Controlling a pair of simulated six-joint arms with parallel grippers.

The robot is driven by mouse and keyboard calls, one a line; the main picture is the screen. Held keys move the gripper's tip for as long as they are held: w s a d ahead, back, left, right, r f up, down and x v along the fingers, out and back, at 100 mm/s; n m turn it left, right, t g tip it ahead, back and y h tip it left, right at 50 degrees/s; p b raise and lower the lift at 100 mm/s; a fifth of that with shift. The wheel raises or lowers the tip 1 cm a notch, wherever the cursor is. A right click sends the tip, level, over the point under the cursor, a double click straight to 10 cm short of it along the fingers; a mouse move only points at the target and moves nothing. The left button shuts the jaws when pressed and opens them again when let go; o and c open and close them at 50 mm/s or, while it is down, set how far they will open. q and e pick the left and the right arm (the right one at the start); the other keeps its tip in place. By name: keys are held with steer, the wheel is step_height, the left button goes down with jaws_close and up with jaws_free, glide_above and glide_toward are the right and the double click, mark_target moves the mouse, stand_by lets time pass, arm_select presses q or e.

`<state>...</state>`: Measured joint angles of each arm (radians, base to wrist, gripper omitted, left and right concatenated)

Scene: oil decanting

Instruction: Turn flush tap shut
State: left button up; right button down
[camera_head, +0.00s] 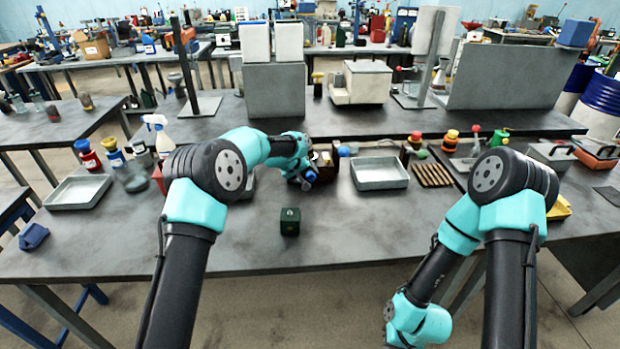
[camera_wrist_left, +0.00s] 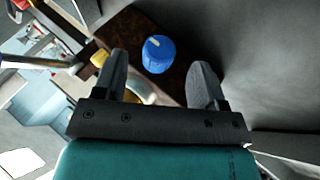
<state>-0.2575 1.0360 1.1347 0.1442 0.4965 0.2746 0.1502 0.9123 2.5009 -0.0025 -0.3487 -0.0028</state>
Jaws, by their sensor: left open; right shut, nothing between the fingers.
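A blue round knob (camera_wrist_left: 157,54) with a pale mark on its top sits on a dark brown block (camera_wrist_left: 185,40) in the left wrist view. It looks like the flush tap, but no label is readable. A blue round top (camera_head: 343,151), probably the same knob, shows beside the brown block in the head view. My left gripper (camera_wrist_left: 160,68) is open, its two fingers on either side of the knob in the picture. I cannot tell whether they touch it. In the head view the left fingers are hard to make out. My right arm hangs low at the right; its fingers do not show.
A dark green cube (camera_head: 290,222) stands in front of my left wrist. A grey tray (camera_head: 380,173) lies right of the block, with a slatted brown rack (camera_head: 432,175) beyond it. Another tray (camera_head: 77,191) and several bottles are at the left.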

mark_target(309, 176)
arm_select(q)
steer(key=shift+x, duration=1.75)
steer(key=c, duration=0.9)
